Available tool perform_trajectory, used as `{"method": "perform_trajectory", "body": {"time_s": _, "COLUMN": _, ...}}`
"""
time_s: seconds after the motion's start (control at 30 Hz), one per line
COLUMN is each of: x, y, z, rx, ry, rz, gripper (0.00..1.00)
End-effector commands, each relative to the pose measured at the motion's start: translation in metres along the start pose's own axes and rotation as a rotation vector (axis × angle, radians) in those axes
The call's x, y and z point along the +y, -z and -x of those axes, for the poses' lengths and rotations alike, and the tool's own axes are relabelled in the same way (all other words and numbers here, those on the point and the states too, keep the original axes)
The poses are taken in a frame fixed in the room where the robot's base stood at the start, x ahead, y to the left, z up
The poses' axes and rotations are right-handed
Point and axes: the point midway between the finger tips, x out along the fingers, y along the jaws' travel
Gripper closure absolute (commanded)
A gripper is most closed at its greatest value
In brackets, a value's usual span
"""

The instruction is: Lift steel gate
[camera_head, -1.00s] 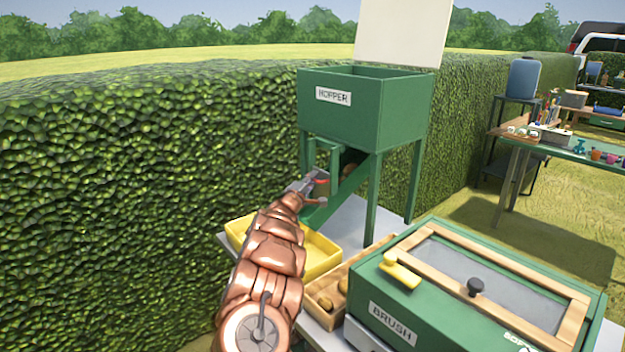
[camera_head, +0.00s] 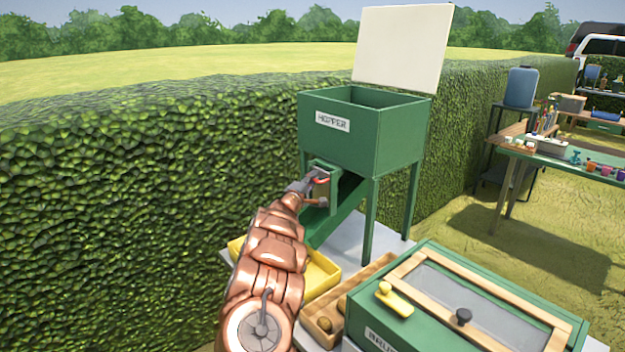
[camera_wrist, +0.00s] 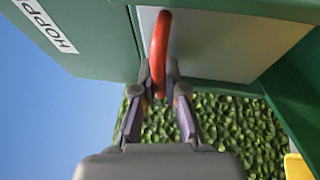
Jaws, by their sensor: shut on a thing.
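The steel gate (camera_wrist: 215,42) is a flat grey plate under the green hopper (camera_head: 365,135), with a red curved handle (camera_wrist: 160,45). My gripper (camera_wrist: 160,88) is shut on the red handle, one finger on each side of it. In the head view, my gripper (camera_head: 316,188) is at the hopper's lower front, within the green guide frame (camera_head: 334,195). My gripper and arm partly hide the gate there. The gate sits high, close under the hopper's bottom, with the green chute (camera_head: 335,215) sloping down below it.
A yellow tray (camera_head: 318,278) lies below the chute, partly behind my arm. A wooden box (camera_head: 318,312) with round brown items and a green box with a framed lid (camera_head: 465,300) stand to the right. A hedge (camera_head: 120,220) runs along the left.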

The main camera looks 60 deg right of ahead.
Motion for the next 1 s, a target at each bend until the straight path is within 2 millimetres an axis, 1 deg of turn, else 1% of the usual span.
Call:
{"method": "perform_trajectory", "body": {"time_s": 0.13, "x": 0.001, "y": 0.001, "z": 0.0, "rx": 0.001, "ry": -0.002, "rz": 0.0, "gripper": 1.0}}
{"method": "perform_trajectory", "body": {"time_s": 0.17, "x": 0.001, "y": 0.001, "z": 0.0, "rx": 0.001, "ry": -0.002, "rz": 0.0, "gripper": 0.87}}
{"method": "perform_trajectory", "body": {"time_s": 0.4, "x": 0.0, "y": 0.0, "z": 0.0, "rx": 0.0, "ry": -0.001, "rz": 0.0, "gripper": 0.63}}
{"method": "perform_trajectory", "body": {"time_s": 0.77, "x": -0.001, "y": 0.0, "z": 0.002, "rx": 0.0, "ry": 0.001, "rz": 0.0, "gripper": 0.63}}
{"method": "perform_trajectory", "body": {"time_s": 0.87, "x": -0.001, "y": 0.0, "z": 0.006, "rx": -0.001, "ry": 0.002, "rz": -0.001, "gripper": 0.63}}
{"method": "perform_trajectory", "body": {"time_s": 1.0, "x": 0.0, "y": -0.001, "z": 0.016, "rx": -0.002, "ry": 0.001, "rz": -0.002, "gripper": 0.63}}
